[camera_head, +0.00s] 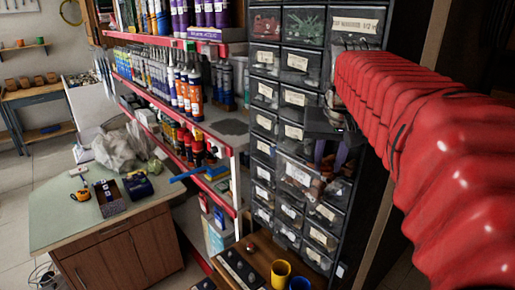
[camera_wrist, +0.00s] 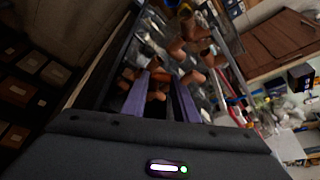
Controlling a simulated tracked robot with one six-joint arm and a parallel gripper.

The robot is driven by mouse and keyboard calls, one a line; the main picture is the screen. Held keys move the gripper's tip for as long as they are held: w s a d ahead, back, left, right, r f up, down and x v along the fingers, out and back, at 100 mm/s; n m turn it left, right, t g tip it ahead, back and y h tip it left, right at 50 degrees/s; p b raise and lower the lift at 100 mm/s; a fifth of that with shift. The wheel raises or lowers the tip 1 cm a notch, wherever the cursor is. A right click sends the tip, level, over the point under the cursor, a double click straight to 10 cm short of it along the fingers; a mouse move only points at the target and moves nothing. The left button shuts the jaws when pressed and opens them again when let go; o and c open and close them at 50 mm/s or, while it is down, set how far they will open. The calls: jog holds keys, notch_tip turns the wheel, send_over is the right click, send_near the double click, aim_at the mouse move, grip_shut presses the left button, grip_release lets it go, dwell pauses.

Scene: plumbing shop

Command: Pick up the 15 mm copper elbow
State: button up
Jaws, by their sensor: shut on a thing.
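My gripper (camera_wrist: 160,100) has purple fingers and reaches into an open clear drawer (camera_head: 297,174) of copper fittings. Its fingers are shut on a copper elbow (camera_wrist: 157,93), which shows between them in the wrist view. In the head view my gripper (camera_head: 336,150) is at the drawer, below the end of the red-sleeved arm, and partly hides the fittings. Other copper fittings (camera_wrist: 184,47) lie in the drawer beyond the fingertips. The size of the held elbow cannot be read.
The drawer stands out from a dark cabinet of labelled small drawers (camera_head: 294,97). A red-edged shelf (camera_head: 225,137) with bottles and cans stands to the left. A bench (camera_head: 60,222) with tools is at far left. A yellow mug (camera_head: 281,274) stands below the cabinet.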

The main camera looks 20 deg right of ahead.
jog(key=shift+r, duration=0.15)
jog(key=shift+a+r, duration=0.15)
jog(key=shift+r, duration=0.05)
notch_tip(320, 180, up, 6)
jog(key=s+a, duration=0.3)
jog(key=a, duration=0.6)
jog(key=s+a, duration=0.3)
jog(key=a, duration=0.6)
jog(key=shift+s+a+r, duration=0.15)
jog(key=shift+s+a, duration=0.15)
jog(key=shift+w, duration=0.1)
dwell(0.3)
